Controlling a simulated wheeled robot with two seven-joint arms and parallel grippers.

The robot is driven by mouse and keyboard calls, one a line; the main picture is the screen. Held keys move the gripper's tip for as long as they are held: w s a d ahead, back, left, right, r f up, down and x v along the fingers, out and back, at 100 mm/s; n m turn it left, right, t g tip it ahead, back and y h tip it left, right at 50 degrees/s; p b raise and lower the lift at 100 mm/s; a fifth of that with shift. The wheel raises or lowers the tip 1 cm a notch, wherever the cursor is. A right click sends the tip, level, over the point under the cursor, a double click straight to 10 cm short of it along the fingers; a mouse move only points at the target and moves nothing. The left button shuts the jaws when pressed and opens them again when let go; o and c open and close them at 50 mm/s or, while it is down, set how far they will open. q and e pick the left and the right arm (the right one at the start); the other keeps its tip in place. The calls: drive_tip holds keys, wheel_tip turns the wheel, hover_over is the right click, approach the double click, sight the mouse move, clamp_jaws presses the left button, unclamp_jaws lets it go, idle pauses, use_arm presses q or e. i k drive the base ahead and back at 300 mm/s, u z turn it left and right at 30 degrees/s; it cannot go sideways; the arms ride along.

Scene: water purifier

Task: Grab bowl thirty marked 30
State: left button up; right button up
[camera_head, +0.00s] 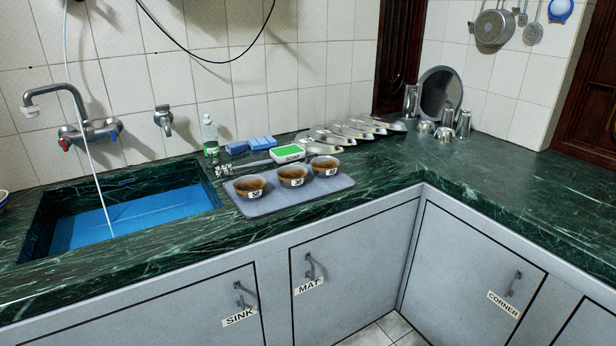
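The left bowl (249,184) has a label that looks like 50. The middle bowl (292,174) has a label that may read 30, but the print is too small to be sure. The right bowl (325,163) has a label I cannot read clearly. All three are upright and apart from my grippers. Neither of my grippers is in view.
A sink (135,212) with blue water lies left of the mat. A green-and-white scrub box (287,154), blue sponges (250,144) and a bottle (210,136) stand behind the bowls.

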sight(290, 176)
drive_tip(key=u, duration=0.55)
drive_tip(key=i, duration=1.2)
drive_tip(key=u, duration=0.2)
